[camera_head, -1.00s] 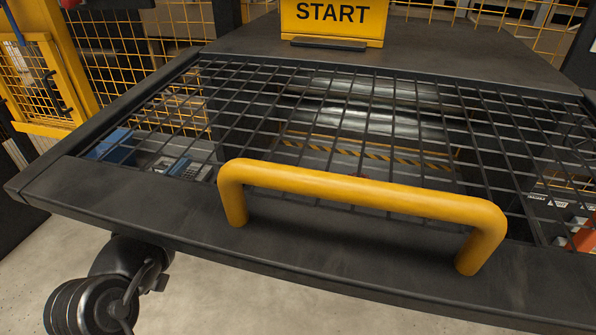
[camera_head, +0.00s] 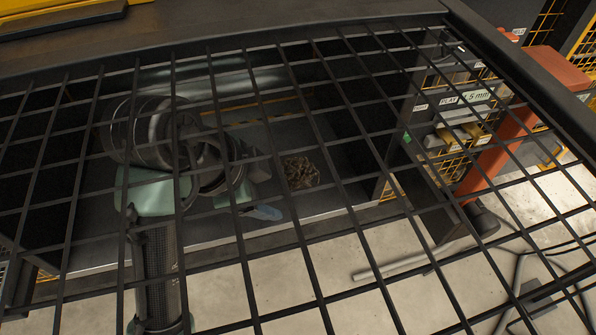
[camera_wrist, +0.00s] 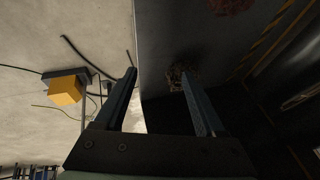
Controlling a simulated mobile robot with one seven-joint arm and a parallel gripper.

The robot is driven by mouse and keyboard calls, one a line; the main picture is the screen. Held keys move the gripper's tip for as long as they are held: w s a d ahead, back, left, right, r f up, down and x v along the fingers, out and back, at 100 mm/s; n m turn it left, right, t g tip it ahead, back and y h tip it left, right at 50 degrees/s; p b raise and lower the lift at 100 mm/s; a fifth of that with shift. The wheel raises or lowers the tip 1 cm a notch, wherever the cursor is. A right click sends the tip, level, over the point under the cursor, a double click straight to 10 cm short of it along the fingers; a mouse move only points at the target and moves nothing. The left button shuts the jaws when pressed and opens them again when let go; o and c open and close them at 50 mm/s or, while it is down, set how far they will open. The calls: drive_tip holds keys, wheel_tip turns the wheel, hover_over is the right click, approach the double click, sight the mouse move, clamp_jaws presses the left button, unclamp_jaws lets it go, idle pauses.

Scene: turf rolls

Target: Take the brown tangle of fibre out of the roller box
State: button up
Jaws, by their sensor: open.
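The brown tangle of fibre (camera_head: 300,172) lies on the grey floor of the roller box (camera_head: 325,195), seen through the black mesh in the head view. In the wrist view the tangle (camera_wrist: 178,76) shows near the tip of the right finger, partly hidden by it. My gripper (camera_wrist: 158,72) is open, with nothing held between its fingers. In the head view my arm reaches into the box from the front, and a blue finger of my gripper (camera_head: 264,212) shows to the lower left of the tangle, apart from it.
A black mesh guard (camera_head: 330,88) spans the head view above the box. A reddish clump (camera_wrist: 232,4) shows at the top of the wrist view. An orange-red post (camera_head: 505,145) stands at the right. Pale open floor (camera_head: 300,275) lies in front, with cables at right.

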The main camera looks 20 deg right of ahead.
drive_tip(key=w+d, duration=0.4)
drive_tip(key=d, duration=0.1)
drive_tip(key=shift+w+d+b, duration=0.15)
drive_tip(key=shift+d+b, duration=0.15)
drive_tip(key=shift+d, duration=0.05)
drive_tip(key=b+x, duration=0.1)
drive_tip(key=x, duration=0.4)
drive_tip(key=shift+w+d+b, duration=0.2)
drive_tip(key=shift+d+b, duration=0.05)
drive_tip(key=shift+b, duration=0.1)
drive_tip(key=shift+c, duration=0.2)
drive_tip(key=c, duration=1)
